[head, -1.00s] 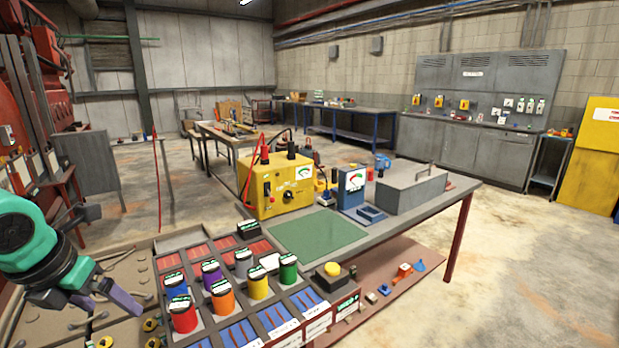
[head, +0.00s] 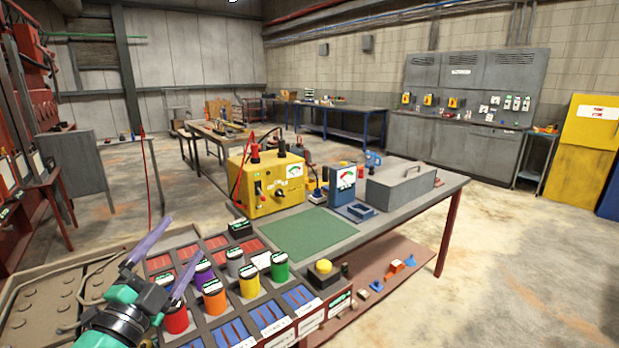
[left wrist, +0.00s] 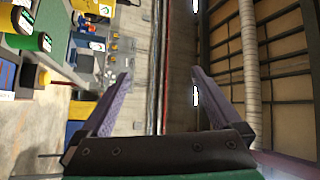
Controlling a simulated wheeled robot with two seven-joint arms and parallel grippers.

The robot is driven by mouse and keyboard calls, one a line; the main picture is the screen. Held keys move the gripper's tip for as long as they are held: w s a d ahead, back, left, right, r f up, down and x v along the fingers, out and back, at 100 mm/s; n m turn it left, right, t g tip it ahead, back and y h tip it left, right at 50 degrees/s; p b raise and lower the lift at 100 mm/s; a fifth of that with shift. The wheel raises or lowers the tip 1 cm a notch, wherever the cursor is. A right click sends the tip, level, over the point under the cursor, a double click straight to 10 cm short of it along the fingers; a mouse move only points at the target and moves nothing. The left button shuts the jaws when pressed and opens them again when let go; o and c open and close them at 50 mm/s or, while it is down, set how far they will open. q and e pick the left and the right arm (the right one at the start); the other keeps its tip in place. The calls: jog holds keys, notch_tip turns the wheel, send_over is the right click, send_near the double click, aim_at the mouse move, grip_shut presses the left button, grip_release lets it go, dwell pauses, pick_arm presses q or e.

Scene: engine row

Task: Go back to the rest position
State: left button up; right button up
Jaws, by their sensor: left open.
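My left gripper (head: 168,258) is at the lower left of the head view, with its two purple fingers spread apart and pointing up and away. It is empty, beside and partly in front of the compartment tray with the coloured canisters. In the left wrist view the fingers (left wrist: 160,85) are wide apart with nothing between them, and the far wall and ceiling show beyond. My right gripper is in neither view.
A red canister (head: 176,318), an orange canister (head: 214,302) and a green canister (head: 280,270) stand in the tray close by. A yellow power unit (head: 262,185) and a green mat (head: 308,234) are on the bench. Open floor lies to the right.

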pick_arm(q)
jog(key=s+a+f+n+g+y, duration=0.2)
jog(key=f+n+g, duration=0.15)
jog(key=f, duration=0.35)
jog(key=s+a+f+n+g+y, duration=0.2)
jog(key=f+n+y, duration=0.15)
jog(key=f, duration=0.35)
jog(key=s+a+f+n+g+y, duration=0.2)
jog(key=f+n+g, duration=0.1)
jog(key=f+n, duration=0.3)
jog(key=s+d+f+g+h, duration=0.2)
jog(key=s+d+f+g, duration=0.15)
jog(key=s+f, duration=0.35)
jog(key=s+d+f+g+h, duration=0.2)
jog(key=s+d+f+g, duration=0.1)
jog(key=s+f+g, duration=0.3)
jog(key=s+f+b, duration=0.1)
jog(key=s+f, duration=0.1)
jog(key=f, duration=1.1)
jog(key=s+f+b, duration=0.2)
jog(key=f, duration=1.2)
jog(key=s+a+f+g+b, duration=0.1)
jog(key=s+a+f, duration=0.2)
jog(key=s+f, duration=1.3)
jog(key=shift+s+g+b, duration=0.25)
jog(key=shift+g+b, duration=0.05)
